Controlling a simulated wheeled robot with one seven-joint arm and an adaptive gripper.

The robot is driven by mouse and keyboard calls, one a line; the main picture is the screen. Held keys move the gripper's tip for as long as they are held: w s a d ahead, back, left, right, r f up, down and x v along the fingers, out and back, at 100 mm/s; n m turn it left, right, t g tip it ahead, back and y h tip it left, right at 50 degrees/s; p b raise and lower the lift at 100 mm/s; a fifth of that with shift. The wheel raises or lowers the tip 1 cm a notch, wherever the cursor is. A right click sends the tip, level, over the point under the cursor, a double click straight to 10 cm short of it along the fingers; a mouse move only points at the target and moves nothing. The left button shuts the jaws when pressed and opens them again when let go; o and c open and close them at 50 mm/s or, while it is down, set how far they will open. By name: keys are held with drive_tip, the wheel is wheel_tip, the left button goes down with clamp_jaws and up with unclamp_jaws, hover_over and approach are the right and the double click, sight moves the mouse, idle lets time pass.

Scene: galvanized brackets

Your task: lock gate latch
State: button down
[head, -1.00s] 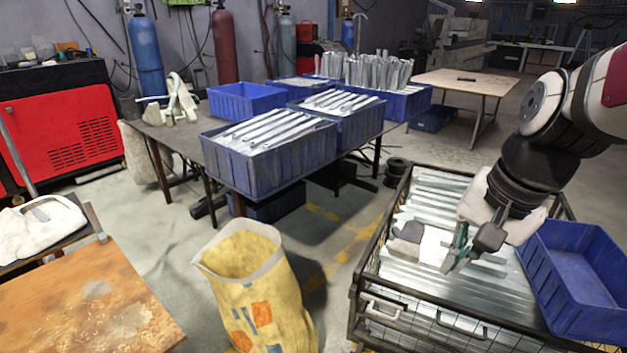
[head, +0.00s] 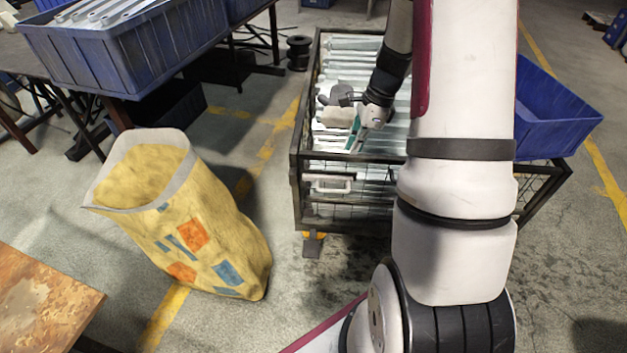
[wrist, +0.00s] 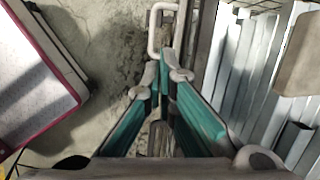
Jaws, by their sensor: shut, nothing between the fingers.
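The wire cage cart (head: 298,160) has a dark frame. On its front side is a pale loop-shaped handle (head: 328,184), which looks like the gate latch. The same loop (wrist: 153,32) shows at the top of the wrist view, beside the cage's rail. My gripper (head: 353,142) is near the cage's front top edge, above and right of the loop in the head view. In the wrist view its teal fingers (wrist: 166,76) are shut and empty, with their tips just below the loop. I cannot tell whether they touch it. My arm hides the cage's front right part.
Galvanized brackets (head: 352,62) fill the cage. A blue bin (head: 550,120) sits at its right. A yellow sack (head: 190,225) stands on the floor to the left, near a worn table (head: 40,305). Floor in front of the cage is clear left of my arm.

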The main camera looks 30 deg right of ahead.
sight(330, 178)
drive_tip(key=shift+w+d+f+m, duration=0.15)
drive_tip(key=shift+f+m, duration=0.05)
drive_tip(key=shift+f, duration=0.3)
drive_tip(key=shift+w+d+f+m, duration=0.1)
drive_tip(key=shift+w+f+m, duration=0.1)
drive_tip(key=shift+f, duration=0.3)
drive_tip(key=b+x, duration=0.5)
drive_tip(key=x, duration=0.5)
drive_tip(key=shift+s+f, duration=0.15)
drive_tip(key=shift+f, duration=0.15)
drive_tip(key=shift+w+a+f+b, duration=0.5)
drive_tip(key=shift+w+a, duration=0.15)
drive_tip(key=shift+a, duration=0.25)
drive_tip(key=shift+w+a+f, duration=0.25)
drive_tip(key=shift+w+a, duration=0.1)
drive_tip(key=shift+a, duration=0.1)
